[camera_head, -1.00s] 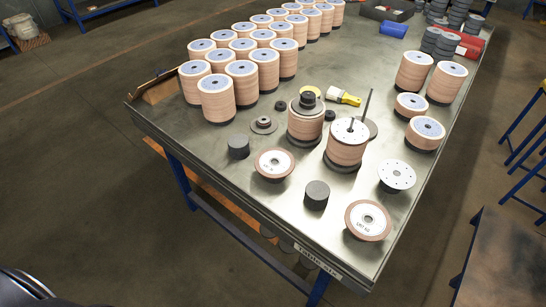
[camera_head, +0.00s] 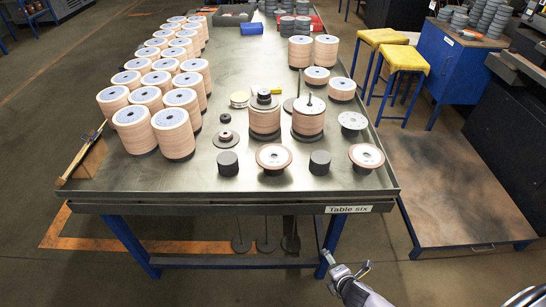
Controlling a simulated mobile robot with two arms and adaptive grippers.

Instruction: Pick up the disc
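Two single flap discs with brown rims and pale centres lie near the table's front edge: one left disc (camera_head: 273,156) and one right disc (camera_head: 366,156). A white perforated disc (camera_head: 352,120) sits behind the right one. I cannot tell which disc the task means. My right gripper (camera_head: 347,263) is low at the bottom, in front of and below the table edge, apart from all discs. Its fingers look spread, with nothing between them. My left gripper is not in view.
The metal table (camera_head: 225,185) is crowded at left with disc stacks (camera_head: 172,130). A spindle stack (camera_head: 308,120) has an upright rod. Yellow stools (camera_head: 405,60) and a low platform (camera_head: 450,200) are at right.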

